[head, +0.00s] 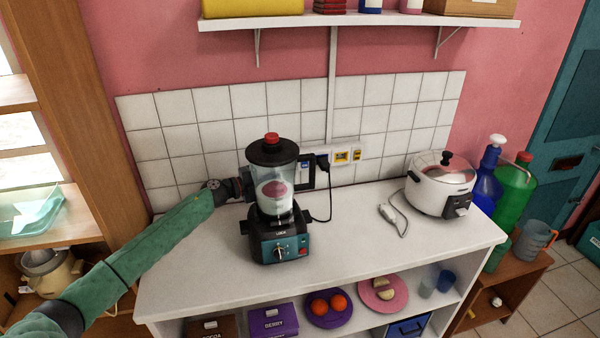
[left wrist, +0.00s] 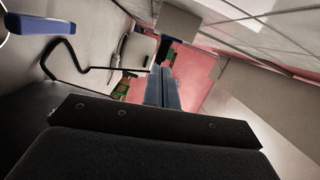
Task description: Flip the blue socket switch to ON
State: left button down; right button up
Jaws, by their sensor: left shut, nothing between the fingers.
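A row of wall sockets (head: 342,157) sits low on the white tiles behind the blender in the head view. A blue part (head: 322,160) with a black cable is at its left end; I cannot make out the blue socket's switch or its position. My left gripper (head: 246,183) reaches in from the left behind the blender, which hides its fingertips. In the left wrist view its blue-grey fingers (left wrist: 163,88) are together with nothing between them. My right gripper is not in view.
The blender (head: 275,205) stands on the white counter (head: 350,240) in front of my left gripper. Its black cable loops to its right. A white cooker (head: 440,190) and a pale corded plug (head: 388,212) are farther right. A shelf (head: 360,20) hangs above. The counter's middle is mostly clear.

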pick_arm(q)
jog(key=b+x, duration=0.2)
jog(key=x, duration=0.7)
jog(key=shift+w+d, duration=0.15)
jog(key=shift+d, duration=0.2)
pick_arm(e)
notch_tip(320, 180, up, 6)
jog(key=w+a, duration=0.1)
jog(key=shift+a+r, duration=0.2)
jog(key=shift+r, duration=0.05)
